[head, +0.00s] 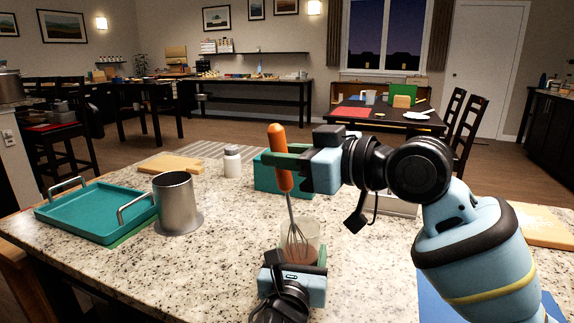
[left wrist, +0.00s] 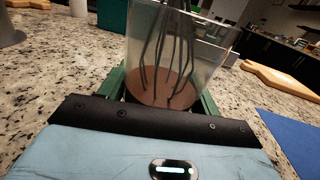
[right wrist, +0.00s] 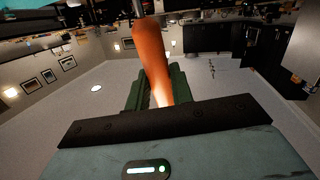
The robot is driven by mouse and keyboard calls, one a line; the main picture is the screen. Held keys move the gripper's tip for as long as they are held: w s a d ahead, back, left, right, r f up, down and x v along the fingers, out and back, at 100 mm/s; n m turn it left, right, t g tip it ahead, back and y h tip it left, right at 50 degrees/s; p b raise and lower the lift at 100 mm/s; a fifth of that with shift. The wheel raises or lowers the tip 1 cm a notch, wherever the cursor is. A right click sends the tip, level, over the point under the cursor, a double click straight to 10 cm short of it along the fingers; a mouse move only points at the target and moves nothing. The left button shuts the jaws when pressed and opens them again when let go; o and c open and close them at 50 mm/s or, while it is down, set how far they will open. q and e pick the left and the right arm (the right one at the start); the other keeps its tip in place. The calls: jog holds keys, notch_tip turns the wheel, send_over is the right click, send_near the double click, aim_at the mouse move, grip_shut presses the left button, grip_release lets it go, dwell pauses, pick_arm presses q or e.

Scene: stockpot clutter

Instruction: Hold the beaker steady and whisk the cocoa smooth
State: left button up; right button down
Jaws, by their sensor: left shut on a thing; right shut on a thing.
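The clear beaker (head: 312,236) stands on the speckled counter with brown cocoa (left wrist: 160,90) in its bottom. My left gripper (head: 303,262) is shut on the beaker from the near side, with its green fingers on either side of the glass in the left wrist view (left wrist: 160,88). The whisk has an orange handle (head: 279,160) and grey wires (head: 296,238). My right gripper (head: 285,160) is shut on the handle, also seen in the right wrist view (right wrist: 150,50). The whisk leans a little, and its wires reach down into the cocoa inside the beaker.
A teal tray (head: 100,236) and a metal pot (head: 176,205) stand at the left. A white-lidded jar (head: 232,163), a teal bin (head: 265,180) and a cutting board (head: 170,163) are behind. A blue mat (head: 428,296) lies at the right. The counter left of the beaker is clear.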

aim_at(275, 126)
jog(key=shift+s+a+r, duration=0.1)
jog(key=shift+a+r, duration=0.15)
jog(key=shift+r, duration=1.1)
jog(key=shift+s+a+r, duration=0.1)
jog(key=shift+a+r, duration=0.1)
jog(key=shift+r, duration=1.15)
jog(key=shift+s+a+r, duration=0.1)
jog(key=shift+a+r, duration=0.15)
jog(key=shift+r, duration=1.2)
jog(key=shift+r, duration=1.5)
pick_arm(q)
jog(key=o, duration=1.3)
jog(key=shift+c, duration=0.2)
jog(key=shift+s, duration=0.1)
